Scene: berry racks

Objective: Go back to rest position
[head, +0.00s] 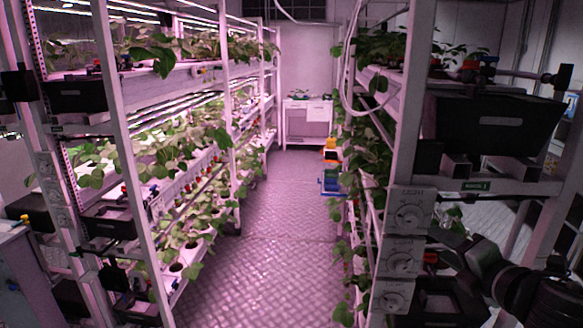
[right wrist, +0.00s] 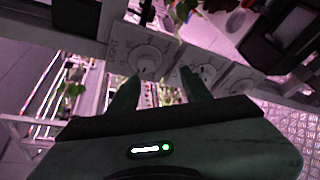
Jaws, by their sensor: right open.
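My right arm comes in at the lower right of the head view, dark and partly cut off by the edge. My right gripper (head: 462,240) is at its end, in front of the right rack. In the right wrist view my right gripper (right wrist: 160,76) is open, its two dark fingers apart with nothing between them. A grey dial panel (right wrist: 143,54) of the rack shows just beyond the fingertips; I cannot tell whether they touch it. My left gripper is not in view.
The left rack (head: 130,150) and right rack (head: 397,150) hold rows of leafy plants. A white cabinet (head: 308,122) stands at the far end. A blue crate (head: 330,182) is beside the right rack.

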